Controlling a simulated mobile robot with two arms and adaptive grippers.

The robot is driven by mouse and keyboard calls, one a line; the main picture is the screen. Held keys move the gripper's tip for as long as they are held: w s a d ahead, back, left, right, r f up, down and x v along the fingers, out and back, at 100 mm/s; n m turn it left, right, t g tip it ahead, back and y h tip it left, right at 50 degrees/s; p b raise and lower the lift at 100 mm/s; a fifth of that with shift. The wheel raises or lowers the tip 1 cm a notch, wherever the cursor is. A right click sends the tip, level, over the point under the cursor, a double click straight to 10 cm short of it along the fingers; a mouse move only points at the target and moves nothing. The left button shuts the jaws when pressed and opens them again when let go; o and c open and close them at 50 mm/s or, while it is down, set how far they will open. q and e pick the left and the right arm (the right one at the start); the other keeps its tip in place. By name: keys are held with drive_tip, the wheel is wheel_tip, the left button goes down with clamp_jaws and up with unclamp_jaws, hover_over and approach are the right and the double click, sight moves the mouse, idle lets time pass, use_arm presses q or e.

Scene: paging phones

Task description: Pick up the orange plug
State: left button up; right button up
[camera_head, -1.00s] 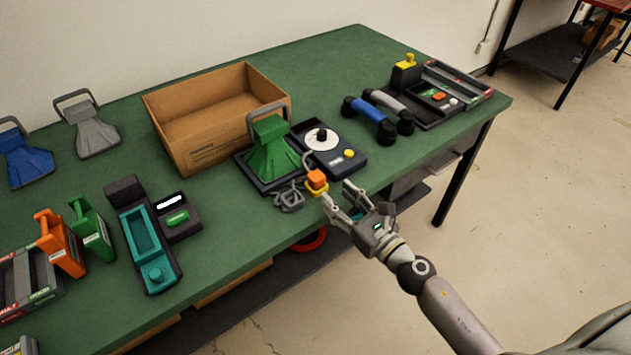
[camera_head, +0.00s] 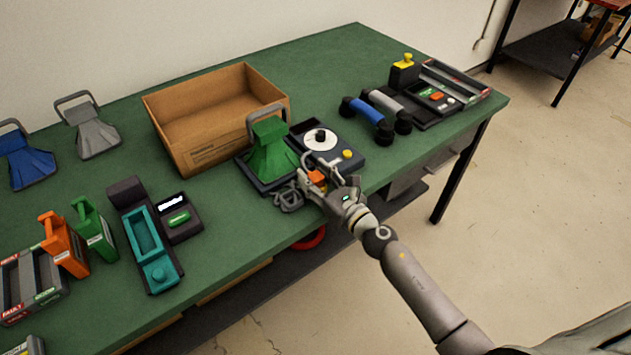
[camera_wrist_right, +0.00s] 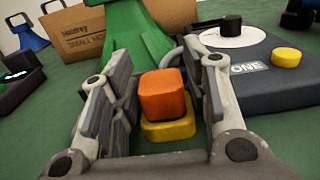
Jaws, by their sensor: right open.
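The orange plug (camera_head: 317,178) is a small block near the front edge of the green table. In the right wrist view the orange plug (camera_wrist_right: 164,94) sits on a yellow base (camera_wrist_right: 168,128), with a grey cable beside it. My right gripper (camera_head: 317,175) is around the plug, and in the right wrist view its two fingers (camera_wrist_right: 162,90) stand open on either side of it, with gaps visible. The gripper partly hides the plug in the head view. My left gripper is not in view.
A green handset (camera_head: 270,150) stands just behind the plug. A dark unit with a white dial (camera_head: 321,140) is close by to its right. A cardboard box (camera_head: 197,155) is behind. Bare green tabletop (camera_head: 235,220) lies to the left.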

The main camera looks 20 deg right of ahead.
drive_tip(key=c, duration=0.9)
drive_tip(key=shift+r, duration=0.1)
